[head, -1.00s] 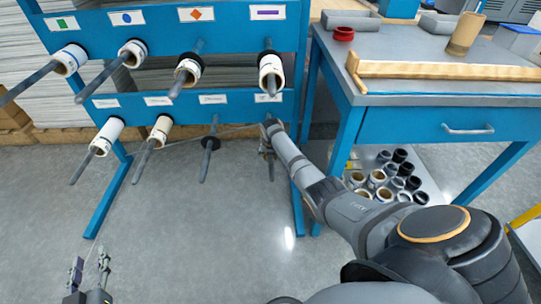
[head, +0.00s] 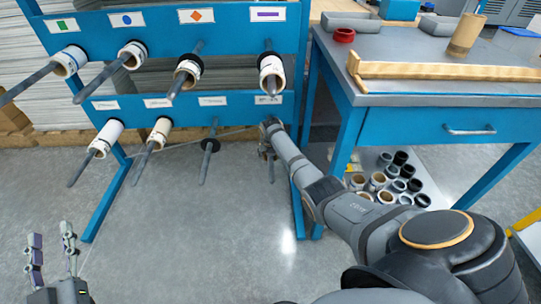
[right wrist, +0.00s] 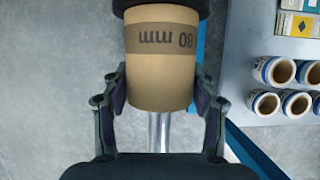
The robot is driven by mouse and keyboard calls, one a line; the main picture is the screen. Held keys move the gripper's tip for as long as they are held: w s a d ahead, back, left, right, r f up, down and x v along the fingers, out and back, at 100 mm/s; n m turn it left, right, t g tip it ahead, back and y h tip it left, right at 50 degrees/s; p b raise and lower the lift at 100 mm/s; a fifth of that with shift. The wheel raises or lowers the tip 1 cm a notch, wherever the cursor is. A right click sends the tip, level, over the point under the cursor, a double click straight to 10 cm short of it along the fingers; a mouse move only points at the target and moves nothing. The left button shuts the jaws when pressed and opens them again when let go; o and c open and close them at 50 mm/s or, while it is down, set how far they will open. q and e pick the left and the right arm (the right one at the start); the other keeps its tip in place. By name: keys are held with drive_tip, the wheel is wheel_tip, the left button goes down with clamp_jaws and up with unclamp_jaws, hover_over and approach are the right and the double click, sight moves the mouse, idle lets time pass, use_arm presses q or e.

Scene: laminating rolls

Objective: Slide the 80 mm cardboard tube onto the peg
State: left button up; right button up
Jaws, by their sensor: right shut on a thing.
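The brown cardboard tube marked 80 mm (right wrist: 160,65) is between the fingers of my right gripper (right wrist: 161,98), which is shut on it. Its far end meets a black collar (right wrist: 160,6). The metal peg (right wrist: 159,130) shows past the tube's near end, in line with it; the bore is hidden. In the head view my right gripper (head: 268,140) is at the rack's lower right peg (head: 271,172), under the rightmost lower label, and hides the tube. My left gripper (head: 52,240) is open and empty above the floor at the lower left.
The blue rack (head: 222,110) carries rolls on several other pegs; the lower peg (head: 209,160) beside mine has only a black collar. A workbench (head: 440,115) stands right, with small rolls (head: 378,180) on its lower shelf. The front floor is clear.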

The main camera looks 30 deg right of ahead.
idle(0.4)
drive_tip(key=o, duration=1.3)
drive_tip(key=shift+c, duration=0.2)
drive_tip(key=shift+r, duration=0.1)
drive_tip(key=v, duration=1.1)
drive_tip(key=shift+s+a+r, duration=0.15)
drive_tip(key=shift+r, duration=0.2)
